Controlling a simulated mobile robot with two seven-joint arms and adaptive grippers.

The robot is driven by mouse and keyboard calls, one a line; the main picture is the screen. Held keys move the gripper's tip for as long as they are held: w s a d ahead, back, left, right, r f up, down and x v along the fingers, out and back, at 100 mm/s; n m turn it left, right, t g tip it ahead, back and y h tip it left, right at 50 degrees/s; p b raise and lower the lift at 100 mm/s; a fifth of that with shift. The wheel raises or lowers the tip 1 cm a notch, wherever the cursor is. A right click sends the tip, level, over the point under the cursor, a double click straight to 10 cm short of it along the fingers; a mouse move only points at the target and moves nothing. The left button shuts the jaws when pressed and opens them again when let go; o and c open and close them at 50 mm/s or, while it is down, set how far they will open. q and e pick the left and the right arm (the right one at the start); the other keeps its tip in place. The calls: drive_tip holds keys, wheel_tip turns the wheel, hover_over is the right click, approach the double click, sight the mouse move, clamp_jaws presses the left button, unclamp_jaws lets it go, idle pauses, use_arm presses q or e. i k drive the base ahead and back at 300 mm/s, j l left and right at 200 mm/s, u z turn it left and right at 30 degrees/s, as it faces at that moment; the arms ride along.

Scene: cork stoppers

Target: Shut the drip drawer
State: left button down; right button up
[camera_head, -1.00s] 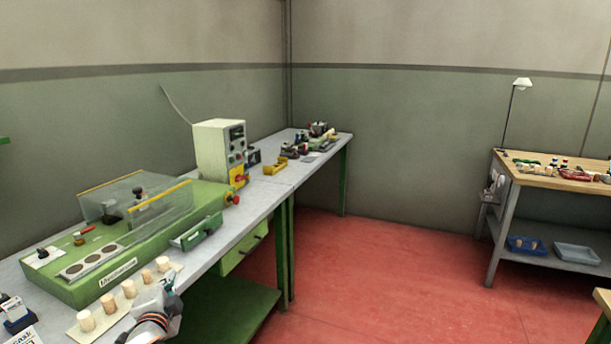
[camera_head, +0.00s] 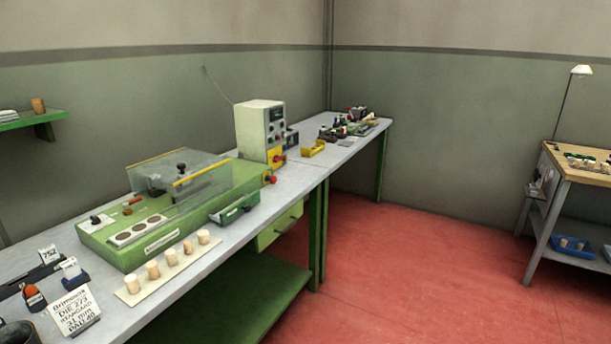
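A clear guard (camera_head: 205,172) with yellow edges covers the middle of the machine. Neither of my grippers is in view, and nothing touches the drawer.
A pale strip (camera_head: 133,296) with several corks stands in front of the machine. A sign card (camera_head: 75,312) and small holders are at the lower left. A green bench drawer (camera_head: 281,226) sits below the bench top. The red floor (camera_head: 400,270) at right is clear.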

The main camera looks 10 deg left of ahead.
sight(244, 204)
drive_tip(key=i+l+u, duration=0.1)
drive_tip(key=u, duration=0.25)
drive_tip(key=i+l+u, duration=0.15)
drive_tip(key=u, duration=0.2)
drive_tip(key=i+l+u, duration=0.15)
drive_tip(key=l, duration=0.15)
drive_tip(key=i+l+u, duration=0.25)
drive_tip(key=l, duration=0.4)
drive_tip(key=i+l, duration=0.15)
drive_tip(key=l, duration=0.15)
drive_tip(key=i+l, duration=0.15)
drive_tip(key=l, duration=0.15)
drive_tip(key=i+l+u, duration=0.1)
drive_tip(key=l, duration=0.2)
drive_tip(key=i, duration=0.05)
